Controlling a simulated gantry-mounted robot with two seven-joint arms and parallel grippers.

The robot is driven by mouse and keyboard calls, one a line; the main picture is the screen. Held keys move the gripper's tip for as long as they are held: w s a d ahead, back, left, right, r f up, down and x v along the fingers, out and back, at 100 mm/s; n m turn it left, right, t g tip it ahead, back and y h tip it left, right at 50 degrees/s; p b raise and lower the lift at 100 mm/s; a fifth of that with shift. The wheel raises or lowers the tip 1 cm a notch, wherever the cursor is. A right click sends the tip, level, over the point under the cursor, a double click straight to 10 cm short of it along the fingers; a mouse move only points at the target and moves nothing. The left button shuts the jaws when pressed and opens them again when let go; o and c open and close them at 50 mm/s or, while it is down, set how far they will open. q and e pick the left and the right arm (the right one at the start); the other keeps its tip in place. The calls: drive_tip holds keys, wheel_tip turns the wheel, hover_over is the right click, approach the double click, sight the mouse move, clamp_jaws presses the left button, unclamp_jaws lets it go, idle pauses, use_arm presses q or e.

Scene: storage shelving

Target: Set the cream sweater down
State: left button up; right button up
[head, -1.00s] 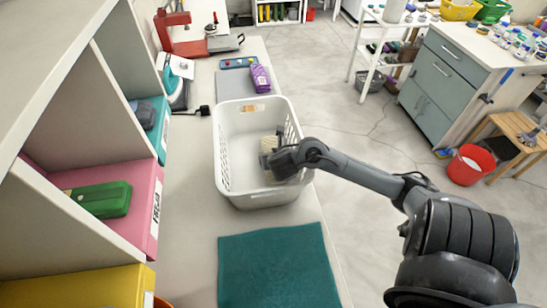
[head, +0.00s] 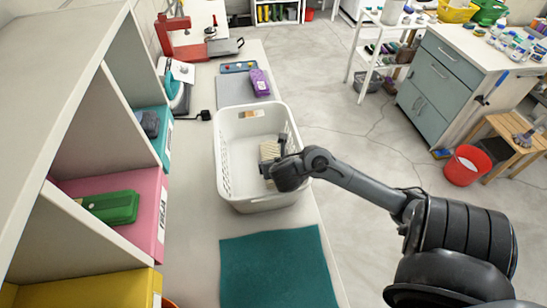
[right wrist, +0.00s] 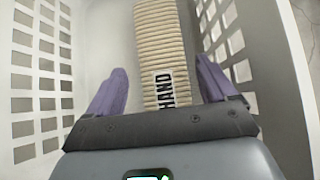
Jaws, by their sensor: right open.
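The cream sweater (head: 268,150) is a ribbed, folded bundle inside the white laundry basket (head: 229,190), near its right side. In the right wrist view the sweater (right wrist: 160,40) carries a white label reading "HAND". My right gripper (head: 274,158) reaches into the basket over its right wall. In the right wrist view its two purple-grey fingers (right wrist: 160,85) are spread, one on each side of the sweater's near end, with gaps between. Part of the sweater is hidden behind the gripper in the head view. My left gripper is not in view.
A teal mat (head: 278,268) lies in front of the basket on the counter. Shelf cubbies with a pink bin (head: 150,210), a teal bin (head: 160,133) and a yellow bin (head: 90,290) stand to the left. A purple package (head: 260,82) lies behind the basket.

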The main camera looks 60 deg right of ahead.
drive_tip(key=p+v, duration=0.2)
drive_tip(key=v, duration=0.3)
drive_tip(key=shift+r, duration=0.1)
drive_tip(key=shift+s+a+r, duration=0.2)
drive_tip(key=shift+s+r, duration=0.05)
drive_tip(key=shift+r, duration=0.1)
